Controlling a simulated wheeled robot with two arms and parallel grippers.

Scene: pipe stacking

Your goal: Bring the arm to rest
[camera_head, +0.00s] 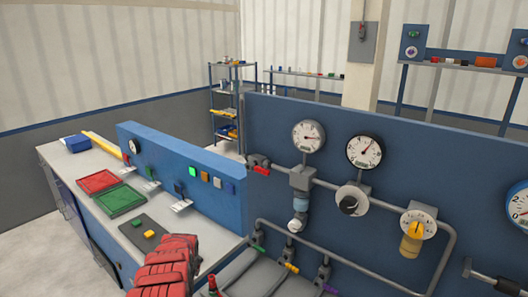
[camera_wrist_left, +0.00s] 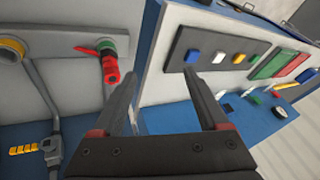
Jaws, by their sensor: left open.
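My left gripper (camera_wrist_left: 160,78) shows in the left wrist view. Its two dark fingers are apart and nothing is between them. A red ribbed shape at the bottom of the head view may be part of my arm; I cannot make out gripper fingers there. My right gripper is in neither view.
A blue wall panel (camera_head: 400,140) carries gauges, pipes and a yellow valve (camera_head: 411,245). The bench at left holds a red tray (camera_head: 98,181), a green tray (camera_head: 120,201) and a dark mat (camera_head: 133,226). In the left wrist view, a red-handled valve (camera_wrist_left: 108,64) is left of the fingers.

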